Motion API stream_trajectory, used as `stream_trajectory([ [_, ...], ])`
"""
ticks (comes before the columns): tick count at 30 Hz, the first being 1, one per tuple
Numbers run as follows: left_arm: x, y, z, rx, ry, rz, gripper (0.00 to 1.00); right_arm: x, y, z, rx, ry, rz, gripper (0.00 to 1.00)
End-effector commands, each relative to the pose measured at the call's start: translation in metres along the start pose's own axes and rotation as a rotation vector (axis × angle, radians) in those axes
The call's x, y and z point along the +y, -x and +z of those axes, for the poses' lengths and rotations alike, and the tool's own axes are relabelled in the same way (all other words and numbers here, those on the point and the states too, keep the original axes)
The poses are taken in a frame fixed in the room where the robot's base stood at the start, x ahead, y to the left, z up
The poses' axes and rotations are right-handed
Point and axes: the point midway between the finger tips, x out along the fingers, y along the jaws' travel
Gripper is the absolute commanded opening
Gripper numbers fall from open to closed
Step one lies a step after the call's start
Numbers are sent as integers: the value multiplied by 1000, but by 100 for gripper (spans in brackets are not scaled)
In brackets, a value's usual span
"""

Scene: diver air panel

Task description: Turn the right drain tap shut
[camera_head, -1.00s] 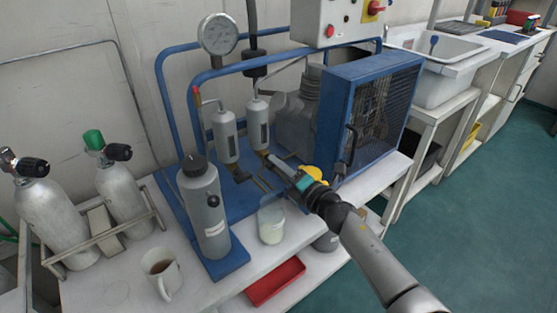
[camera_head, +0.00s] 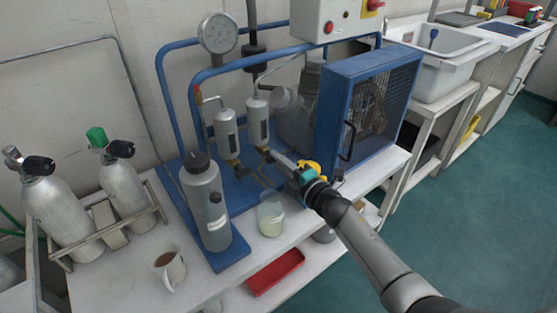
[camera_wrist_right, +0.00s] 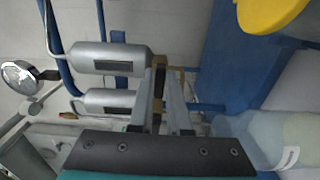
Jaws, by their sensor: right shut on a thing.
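Two grey separator cylinders hang side by side on the blue frame, the left one (camera_head: 226,132) and the right one (camera_head: 257,122). The right drain tap (camera_wrist_right: 158,84) is a small brass-coloured part below the right cylinder, which also shows in the wrist view (camera_wrist_right: 105,59). My right gripper (camera_head: 268,152) reaches in from the lower right to the right cylinder's lower end. Its fingers (camera_wrist_right: 163,88) are shut on the tap and partly hide it, so the handle's exact angle is unclear. The left drain tap (camera_head: 238,170) hangs below the left cylinder. My left gripper is not in view.
A clear jar (camera_head: 271,214) stands just below the gripper, and a grey bottle (camera_head: 206,205) to its left. The blue caged compressor guard (camera_head: 350,110) stands close on the right. A mug (camera_head: 169,268) and gas cylinders (camera_head: 60,212) are at the left.

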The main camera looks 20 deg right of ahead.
Motion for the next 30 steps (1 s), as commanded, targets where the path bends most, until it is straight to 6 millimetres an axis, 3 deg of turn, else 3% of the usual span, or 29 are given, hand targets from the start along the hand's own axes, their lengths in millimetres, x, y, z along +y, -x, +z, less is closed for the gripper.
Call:
stream_trajectory([
  [7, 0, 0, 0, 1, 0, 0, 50, -1, 0, 0, 0, -5, -2, 0],
  [8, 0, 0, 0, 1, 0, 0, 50, -1, 0, 0, 0, -5, -2, 16],
  [16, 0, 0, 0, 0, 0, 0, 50, -1, 0, 0, 0, -3, -1, 46],
  [25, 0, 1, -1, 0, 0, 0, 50, 0, 2, 0, 0, -2, 0, 46],
  [30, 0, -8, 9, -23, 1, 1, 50, 0, 18, 0, 0, -2, -2, 46],
])
